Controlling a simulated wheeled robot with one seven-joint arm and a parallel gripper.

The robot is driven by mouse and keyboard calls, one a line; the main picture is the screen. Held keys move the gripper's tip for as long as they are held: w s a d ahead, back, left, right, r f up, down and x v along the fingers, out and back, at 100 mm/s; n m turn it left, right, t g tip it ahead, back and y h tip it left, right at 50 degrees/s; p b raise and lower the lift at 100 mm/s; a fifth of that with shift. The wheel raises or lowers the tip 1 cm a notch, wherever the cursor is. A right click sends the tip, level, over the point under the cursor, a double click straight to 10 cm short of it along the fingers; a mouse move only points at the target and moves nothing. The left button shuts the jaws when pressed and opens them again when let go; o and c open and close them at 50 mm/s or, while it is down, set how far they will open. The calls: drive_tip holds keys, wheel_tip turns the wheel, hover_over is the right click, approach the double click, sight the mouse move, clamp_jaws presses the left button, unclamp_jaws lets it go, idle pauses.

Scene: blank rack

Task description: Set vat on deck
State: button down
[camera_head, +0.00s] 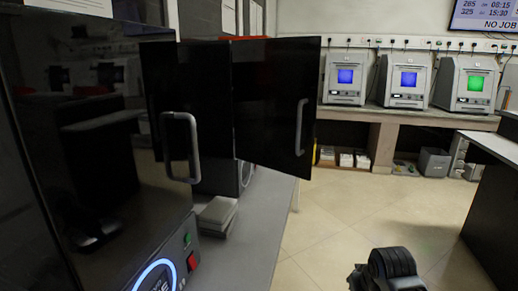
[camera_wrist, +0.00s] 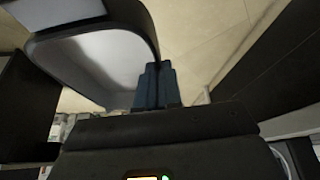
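In the wrist view, a tray-like vat (camera_wrist: 88,62) with a pale grey inside and a dark rounded rim fills the upper left, close to the camera. My gripper (camera_wrist: 158,78) has its two dark blue fingers close together at the vat's rim, and they appear pinched on its edge. The vat is cut off by the frame's top, and I cannot see it in the head view. In the head view, only a dark part of my arm (camera_head: 390,268) shows at the bottom right. No surface is clearly marked as the deck.
A grey bench (camera_head: 245,235) runs along the left under dark machines. Black door panels (camera_head: 275,100) with handles jut out over it. A small grey stack (camera_head: 217,213) lies on it. Three machines (camera_head: 408,80) with lit screens stand on the back counter. The tiled floor (camera_head: 345,225) is open.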

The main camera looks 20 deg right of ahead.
drive_tip(key=s+a+f+n+y, duration=0.1)
drive_tip(key=a+f+n, duration=0.1)
drive_tip(key=a, duration=0.9)
drive_tip(key=s+a+f+n+y, duration=0.1)
drive_tip(key=a+f+n, duration=0.1)
drive_tip(key=a, duration=0.8)
drive_tip(key=shift+s+a+f+n+t, duration=0.25)
drive_tip(key=shift+a+n+t, duration=0.05)
drive_tip(key=shift+a, duration=0.1)
